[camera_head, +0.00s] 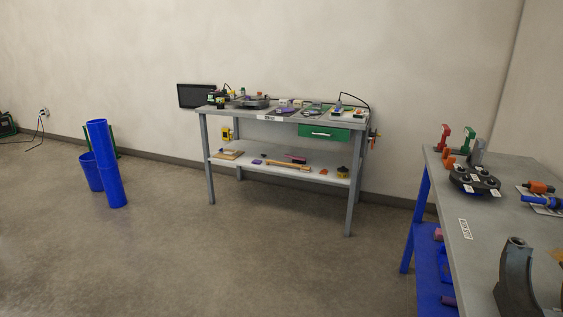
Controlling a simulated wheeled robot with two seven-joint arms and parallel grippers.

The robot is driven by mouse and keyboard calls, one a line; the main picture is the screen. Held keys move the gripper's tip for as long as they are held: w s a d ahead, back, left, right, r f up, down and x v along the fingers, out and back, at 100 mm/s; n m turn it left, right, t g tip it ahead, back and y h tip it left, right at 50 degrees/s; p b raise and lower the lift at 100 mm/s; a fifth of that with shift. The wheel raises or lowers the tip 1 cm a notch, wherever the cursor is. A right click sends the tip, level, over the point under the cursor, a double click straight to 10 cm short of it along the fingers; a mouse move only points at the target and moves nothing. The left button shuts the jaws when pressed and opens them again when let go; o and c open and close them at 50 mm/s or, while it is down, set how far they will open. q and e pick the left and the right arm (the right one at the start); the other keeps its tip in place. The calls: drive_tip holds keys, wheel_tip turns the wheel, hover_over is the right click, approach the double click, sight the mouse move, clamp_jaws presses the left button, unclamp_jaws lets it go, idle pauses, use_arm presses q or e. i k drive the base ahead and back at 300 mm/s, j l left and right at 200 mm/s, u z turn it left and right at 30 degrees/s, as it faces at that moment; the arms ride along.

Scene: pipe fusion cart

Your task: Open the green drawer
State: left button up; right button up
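The green drawer (325,132) hangs under the right part of the grey workbench (225,113) against the back wall. It has a pale horizontal handle on its front and looks shut. The bench stands some way off across the floor. Neither of my grippers shows in the head view.
A blue-legged table (480,232) with tools and parts fills the right foreground. The bench's lower shelf (225,152) holds several small items. The floor (230,255) in front of the bench is clear.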

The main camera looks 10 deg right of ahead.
sight(315, 131)
drive_tip(key=i+z, duration=0.35)
drive_tip(key=i, duration=1.35)
